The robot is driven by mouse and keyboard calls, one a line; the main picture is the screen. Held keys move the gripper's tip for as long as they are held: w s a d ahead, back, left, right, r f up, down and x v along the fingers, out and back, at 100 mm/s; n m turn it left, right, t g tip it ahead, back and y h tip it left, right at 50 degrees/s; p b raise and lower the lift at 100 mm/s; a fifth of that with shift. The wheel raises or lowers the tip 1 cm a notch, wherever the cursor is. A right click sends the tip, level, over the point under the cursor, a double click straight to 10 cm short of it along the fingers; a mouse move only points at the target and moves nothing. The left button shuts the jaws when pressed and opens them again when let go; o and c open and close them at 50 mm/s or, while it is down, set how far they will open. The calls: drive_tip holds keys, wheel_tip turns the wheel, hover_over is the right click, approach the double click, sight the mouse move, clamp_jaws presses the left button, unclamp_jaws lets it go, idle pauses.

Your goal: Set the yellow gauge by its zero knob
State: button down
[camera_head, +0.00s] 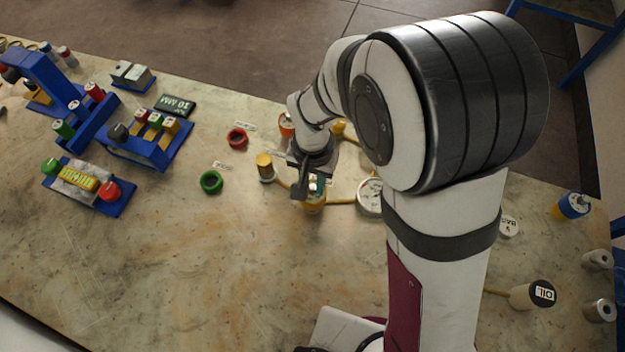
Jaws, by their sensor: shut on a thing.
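My gripper (313,192) points down over the middle of the table. It is shut on a small part at the top of a yellow-orange body (314,207); the jaws hide most of that part, so I cannot tell for sure that it is the zero knob. A bit of teal and white shows between the jaws. A yellow pipe runs right from this body to a round white dial (368,197), partly hidden behind my arm. I cannot read the dial or tell which gauge is the yellow one.
A yellow-topped cylinder (264,166) stands just left of my gripper. A green ring (211,182) and a red ring (237,138) lie farther left. Blue racks (150,152) fill the left side. An oil vessel (530,294) is at right. The front left table is clear.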

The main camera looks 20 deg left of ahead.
drive_tip(key=m, duration=1)
drive_tip(key=shift+m, duration=2.3)
drive_tip(key=c, duration=0.7)
unclamp_jaws()
